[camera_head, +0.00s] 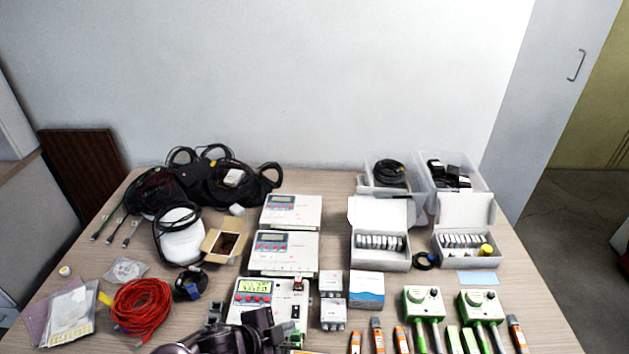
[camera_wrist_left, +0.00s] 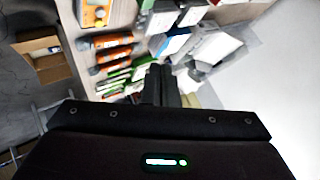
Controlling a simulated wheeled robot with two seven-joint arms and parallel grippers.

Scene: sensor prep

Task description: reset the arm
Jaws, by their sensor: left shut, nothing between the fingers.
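My left gripper (camera_head: 266,326) is dark and sits low in the head view, left of centre, in front of the nearest white controller box with a lit yellow-green display (camera_head: 255,286). Part of that box is hidden behind it. In the left wrist view the fingers of my left gripper (camera_wrist_left: 160,84) are together with nothing between them. My right arm and gripper do not show in either view.
A wooden table (camera_head: 340,210) is crowded. Red cable (camera_head: 141,307) lies at left, black cables (camera_head: 215,178) at back left. Orange tools (camera_head: 377,336) lie at the front.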

